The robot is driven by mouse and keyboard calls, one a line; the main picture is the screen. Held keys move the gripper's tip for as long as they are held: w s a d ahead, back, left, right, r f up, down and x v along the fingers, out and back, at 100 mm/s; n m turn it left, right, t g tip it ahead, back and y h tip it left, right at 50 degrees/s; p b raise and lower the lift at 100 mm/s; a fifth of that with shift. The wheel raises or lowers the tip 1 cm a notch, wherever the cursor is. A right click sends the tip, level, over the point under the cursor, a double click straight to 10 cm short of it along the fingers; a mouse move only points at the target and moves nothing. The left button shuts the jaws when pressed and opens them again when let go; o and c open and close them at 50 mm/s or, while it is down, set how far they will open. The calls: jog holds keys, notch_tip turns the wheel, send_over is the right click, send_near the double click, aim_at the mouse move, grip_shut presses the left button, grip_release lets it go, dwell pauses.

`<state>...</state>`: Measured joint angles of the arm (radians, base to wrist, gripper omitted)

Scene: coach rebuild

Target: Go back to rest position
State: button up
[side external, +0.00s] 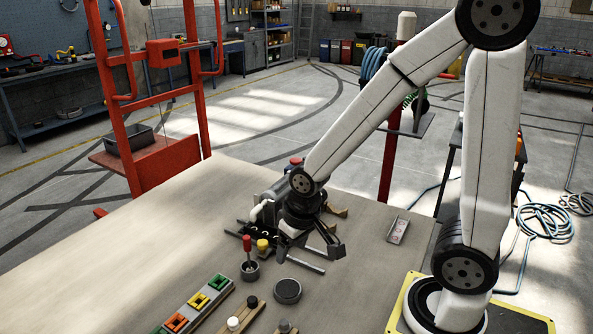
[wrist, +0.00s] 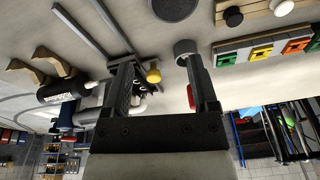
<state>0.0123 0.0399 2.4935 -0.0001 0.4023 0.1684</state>
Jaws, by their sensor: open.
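My gripper (side external: 311,252) is open and points down over the table, low among the parts near the middle of the work area. In the wrist view my gripper (wrist: 158,57) has its two fingers spread, with nothing held between them. A yellow knob (side external: 262,246) is left of the gripper in the side view; in the wrist view it shows between the fingers, beside the left one. In the wrist view the right finger partly hides the red handle.
A dark round disc (side external: 287,291), a row of coloured blocks (side external: 196,307) and a wooden strip with knobs (side external: 240,318) lie in front. Metal bars (side external: 305,264) and a grey cylinder (wrist: 62,91) crowd the gripper. A small tray (side external: 398,230) is right. The table's left side is clear.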

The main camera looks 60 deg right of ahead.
jog(key=shift+s+a+f+n, duration=0.1)
jog(key=shift+s+n, duration=0.3)
jog(key=shift+n, duration=0.1)
jog(key=shift+s+a+f+n, duration=0.1)
jog(key=shift+s+n, duration=0.3)
jog(key=shift+n, duration=0.1)
